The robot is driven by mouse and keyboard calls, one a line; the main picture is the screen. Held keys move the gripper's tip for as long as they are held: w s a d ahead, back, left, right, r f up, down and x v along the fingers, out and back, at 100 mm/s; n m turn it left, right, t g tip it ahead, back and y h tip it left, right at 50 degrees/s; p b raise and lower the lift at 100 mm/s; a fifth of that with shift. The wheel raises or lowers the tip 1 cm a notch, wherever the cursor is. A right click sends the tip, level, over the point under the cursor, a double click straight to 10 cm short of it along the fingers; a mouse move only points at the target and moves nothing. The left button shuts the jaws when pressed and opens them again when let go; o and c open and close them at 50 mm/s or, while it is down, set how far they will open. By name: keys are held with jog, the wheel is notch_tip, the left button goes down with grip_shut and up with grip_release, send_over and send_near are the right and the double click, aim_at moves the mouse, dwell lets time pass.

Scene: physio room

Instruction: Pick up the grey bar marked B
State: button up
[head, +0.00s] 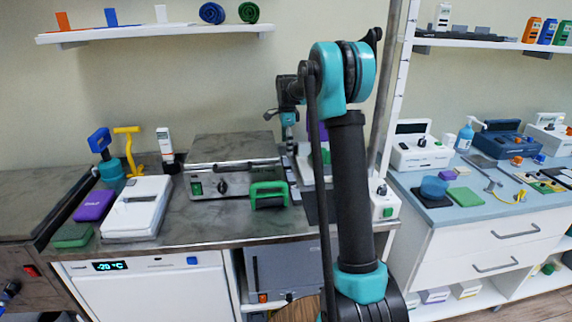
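I cannot make out a grey bar with a readable B in the head view. My arm stands in the middle of the view and hides part of the counter behind it. My gripper (289,142) is small and far off at the end of the arm, above the back of the dark metal counter (232,226), just right of the steel box-shaped device (222,165). Its fingers are too small and mixed with the background to tell whether they are open or shut, or whether they hold anything.
A green-handled object (268,195) stands before the steel device. A white flat device (136,208), a purple box (94,205) and a green box (72,235) lie at left. A white post (397,90) rises beside my arm. The blue-topped right counter (470,212) is crowded.

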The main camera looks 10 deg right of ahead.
aim_at(286, 161)
jog(key=shift+s+a+f, duration=0.1)
jog(key=shift+f, duration=1.25)
jog(key=shift+a+f, duration=0.1)
jog(key=shift+f, duration=1.25)
jog(key=c, duration=1.2)
